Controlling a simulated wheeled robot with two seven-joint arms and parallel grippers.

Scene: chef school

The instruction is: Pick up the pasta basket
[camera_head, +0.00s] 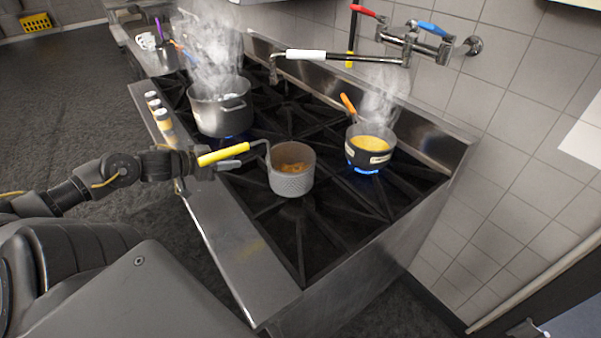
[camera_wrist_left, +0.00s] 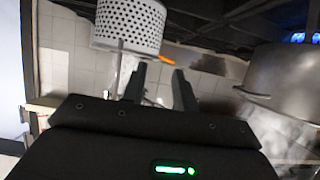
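The pasta basket (camera_head: 291,181) is a grey perforated cylinder with orange-brown contents, upright at the middle of the stove; I cannot tell if it touches the grate. Its bent wire leads left to a yellow handle (camera_head: 223,155). My left gripper (camera_head: 235,163) is at this handle, with a grey finger showing just below it. The left wrist view shows its two fingers (camera_wrist_left: 160,82) apart, with no handle visible between them. The perforated basket (camera_wrist_left: 128,27) is beyond, with its grey wire beside the left finger. The yellow handle is hidden there. My right gripper is not in view.
A large steaming pot (camera_head: 219,112) stands at the back left of the stove. A smaller pot with yellow contents (camera_head: 370,147) sits over a blue flame on the right. A pot-filler tap (camera_head: 345,58) reaches over the back. The front grate (camera_head: 320,235) is clear.

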